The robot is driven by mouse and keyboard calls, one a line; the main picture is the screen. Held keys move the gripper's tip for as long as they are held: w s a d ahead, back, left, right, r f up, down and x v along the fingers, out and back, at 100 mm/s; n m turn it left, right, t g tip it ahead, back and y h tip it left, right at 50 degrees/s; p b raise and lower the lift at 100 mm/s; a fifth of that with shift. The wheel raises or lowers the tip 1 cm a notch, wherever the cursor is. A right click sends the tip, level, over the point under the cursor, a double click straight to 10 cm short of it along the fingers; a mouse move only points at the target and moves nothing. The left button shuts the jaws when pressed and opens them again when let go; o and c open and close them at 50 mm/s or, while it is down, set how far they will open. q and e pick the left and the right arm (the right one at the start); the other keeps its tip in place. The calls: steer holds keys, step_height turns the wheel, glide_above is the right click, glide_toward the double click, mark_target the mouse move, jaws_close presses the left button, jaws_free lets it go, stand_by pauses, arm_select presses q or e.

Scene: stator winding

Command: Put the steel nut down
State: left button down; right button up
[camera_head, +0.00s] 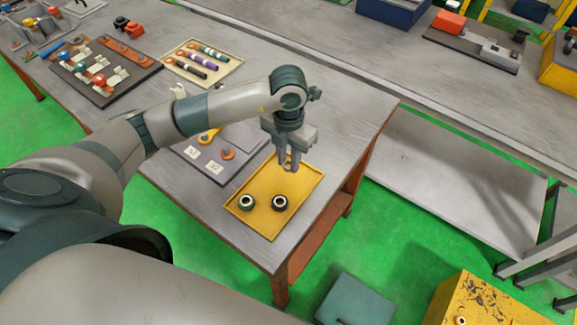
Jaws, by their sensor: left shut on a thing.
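My left gripper (290,166) points down over the far part of the yellow tray (304,192). It is shut on the steel nut, which is small and mostly hidden between the fingertips. I cannot tell exactly how far the fingertips are above the tray floor. My right gripper is not in view.
A grey mat (183,151) with small parts lies beyond the yellow tray, partly behind my arm. A cream tray (228,68) holds dark and coloured cylinders. The table's right edge (355,165) is close to the yellow tray. A black-and-brown board (140,72) with several parts lies at the left.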

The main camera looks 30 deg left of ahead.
mark_target(288, 175)
arm_select(q)
step_height(288, 175, down, 3)
steer(key=shift+r+p, duration=0.15)
steer(key=shift+p, duration=0.65)
steer(key=shift+f, duration=0.5)
steer(key=shift+f, duration=0.1)
steer(key=shift+f, duration=0.15)
steer(key=c, duration=1.5)
jaws_free()
steer(key=shift+r, duration=0.3)
